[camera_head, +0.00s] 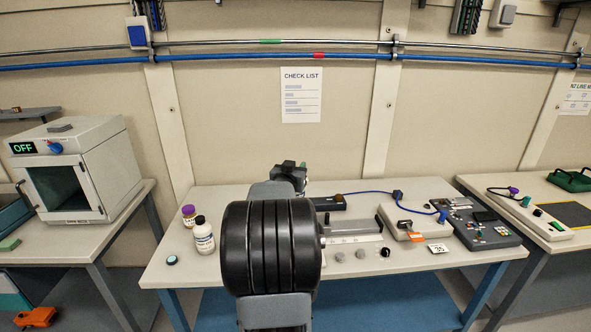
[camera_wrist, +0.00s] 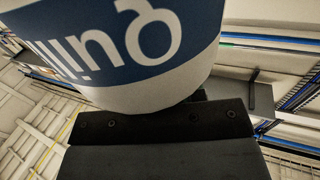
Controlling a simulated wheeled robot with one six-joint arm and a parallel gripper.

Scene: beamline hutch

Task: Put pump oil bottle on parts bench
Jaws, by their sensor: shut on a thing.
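My gripper (camera_wrist: 155,125) shows as dark jaws at the bottom of the wrist view. It is shut on a large white bottle with a blue label (camera_wrist: 115,60), which I take to be the pump oil bottle. Its label text is turned over and cut off, so I cannot read it fully. In the head view my own arm hides the held bottle, and only a dark part of the wrist shows above the middle bench (camera_head: 385,285). Which bench is the parts bench is not marked in view.
A cabinet reading OFF (camera_head: 75,170) stands left; another bench (camera_head: 530,205) is right.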

